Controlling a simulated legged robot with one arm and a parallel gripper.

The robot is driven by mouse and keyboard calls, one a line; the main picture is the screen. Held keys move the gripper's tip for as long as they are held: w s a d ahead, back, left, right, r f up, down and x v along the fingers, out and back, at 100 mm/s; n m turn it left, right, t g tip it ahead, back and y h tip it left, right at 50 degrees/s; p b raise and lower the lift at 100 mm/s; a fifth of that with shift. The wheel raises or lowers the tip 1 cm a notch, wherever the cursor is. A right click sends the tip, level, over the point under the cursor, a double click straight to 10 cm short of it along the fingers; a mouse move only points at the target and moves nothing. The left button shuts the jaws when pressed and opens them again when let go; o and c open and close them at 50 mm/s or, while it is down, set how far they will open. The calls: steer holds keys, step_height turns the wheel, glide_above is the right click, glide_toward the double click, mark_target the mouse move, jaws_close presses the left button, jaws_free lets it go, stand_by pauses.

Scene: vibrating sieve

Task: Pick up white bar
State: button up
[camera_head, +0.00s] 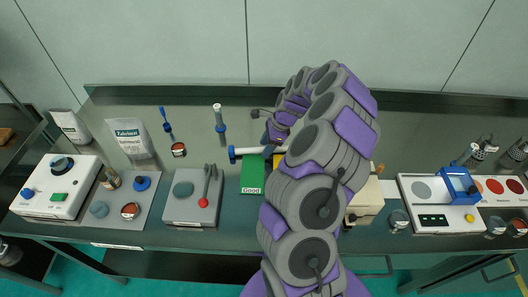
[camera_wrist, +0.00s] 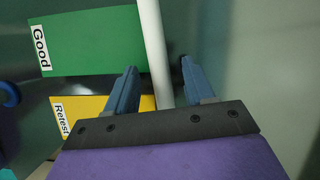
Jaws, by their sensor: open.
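The white bar (camera_head: 255,150) lies across the back edge of the green "Good" panel, with a blue end at its left; its right end is hidden behind my arm. In the wrist view the white bar (camera_wrist: 154,45) runs down the picture between the two blue fingers of my gripper (camera_wrist: 158,72). The fingers are apart, with visible gaps on both sides of the bar. The bar's lower part is hidden behind the gripper's body. In the head view my gripper (camera_head: 275,137) is small and partly covered by my arm.
The green panel (camera_head: 252,178) and a yellow "Retest" panel (camera_wrist: 90,108) lie beside the bar. A grey box with a red-tipped lever (camera_head: 192,210) stands left. A beige box (camera_head: 366,203) and a white device (camera_head: 430,215) stand right. The back of the table (camera_head: 190,105) is mostly clear.

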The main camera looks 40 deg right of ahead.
steer(key=shift+d+f, duration=0.25)
steer(key=shift+d, duration=0.15)
steer(key=shift+a+r, duration=0.1)
steer(key=shift+a, duration=0.45)
steer(key=c, duration=0.6)
steer(key=shift+d, duration=0.1)
steer(key=c, duration=0.3)
steer(key=shift+d, duration=0.2)
jaws_close()
